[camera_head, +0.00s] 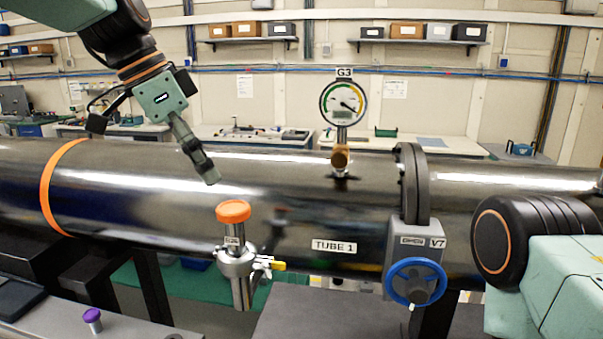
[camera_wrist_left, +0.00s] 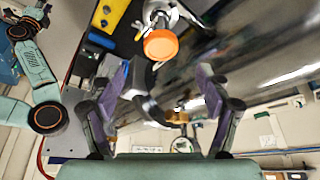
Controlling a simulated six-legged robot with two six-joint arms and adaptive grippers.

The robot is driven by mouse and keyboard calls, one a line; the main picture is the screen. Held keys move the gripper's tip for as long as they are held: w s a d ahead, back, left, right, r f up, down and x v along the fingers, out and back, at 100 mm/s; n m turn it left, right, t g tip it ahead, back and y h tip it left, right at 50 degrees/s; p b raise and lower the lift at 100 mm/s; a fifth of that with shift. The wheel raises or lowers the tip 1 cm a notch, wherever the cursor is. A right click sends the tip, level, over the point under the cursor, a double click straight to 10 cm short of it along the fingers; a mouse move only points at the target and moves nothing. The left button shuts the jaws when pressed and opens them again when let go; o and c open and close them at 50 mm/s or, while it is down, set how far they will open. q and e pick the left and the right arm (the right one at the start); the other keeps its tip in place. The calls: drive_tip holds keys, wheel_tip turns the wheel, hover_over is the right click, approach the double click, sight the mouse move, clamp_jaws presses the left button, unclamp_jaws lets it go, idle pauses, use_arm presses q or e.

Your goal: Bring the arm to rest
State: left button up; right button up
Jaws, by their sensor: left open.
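My left gripper (camera_head: 208,172) hangs in front of the long dark steel tube (camera_head: 290,215), pointing down and right. In the left wrist view its two fingers (camera_wrist_left: 161,78) are spread apart with nothing between them. In the head view it is above and left of the orange-capped fitting (camera_head: 233,212), apart from it. The orange cap also shows in the left wrist view (camera_wrist_left: 161,45), beyond the fingertips. My right arm shows at the lower right of the head view; its gripper is outside that view.
A round gauge (camera_head: 341,103) marked G3 stands on the tube. A valve (camera_head: 413,262) marked V7 with a blue handwheel (camera_head: 415,282) is to the right. A purple-knobbed post (camera_head: 92,316) is at lower left. Benches (camera_head: 455,147) and wall shelves (camera_head: 250,40) are behind.

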sight(230, 208)
use_arm(q)
drive_tip(key=x, duration=0.7)
drive_tip(key=shift+f, duration=0.25)
drive_tip(key=shift+r+p, duration=0.5)
drive_tip(key=shift+r, duration=0.2)
drive_tip(key=shift+w+d+r, duration=0.1)
drive_tip(key=shift+w+r, duration=0.1)
drive_tip(key=shift+r, duration=0.05)
wheel_tip(230, 208, up, 6)
drive_tip(key=shift+s+r, duration=0.15)
drive_tip(key=shift+r, duration=0.05)
drive_tip(key=shift+f, duration=0.1)
drive_tip(key=shift+s+a, duration=0.15)
drive_tip(key=shift+a, duration=0.4)
drive_tip(key=shift+d, duration=0.2)
